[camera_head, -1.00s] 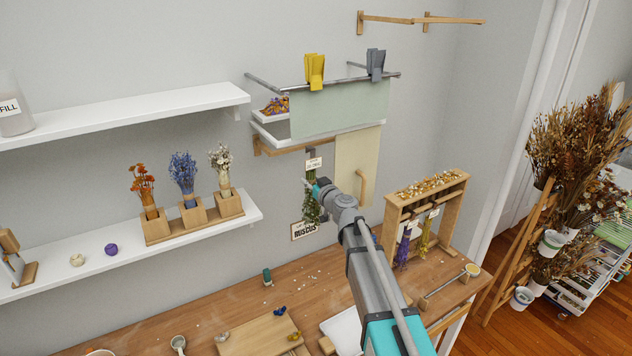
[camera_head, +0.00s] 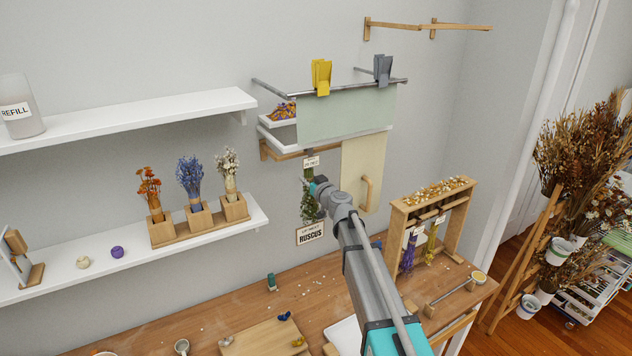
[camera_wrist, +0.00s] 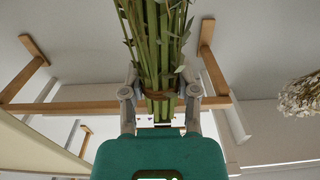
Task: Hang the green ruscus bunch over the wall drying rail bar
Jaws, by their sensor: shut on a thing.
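The green ruscus bunch (camera_head: 308,206) hangs upright against the wall in the head view, leaves down, with a small white tag (camera_head: 311,162) at its top. The wooden wall rail bar (camera_head: 285,155) runs just above the bunch, under the white shelf. It shows in the wrist view (camera_wrist: 80,106), passing behind the gripper. I cannot tell whether the bunch touches the bar.
A RUSCUS sign (camera_head: 311,234) is on the wall below. Above are a metal rail (camera_head: 345,87) with clips and a green cloth (camera_head: 345,115). A shelf with dried flowers (camera_head: 190,178) is left; the workbench (camera_head: 235,300) lies below.

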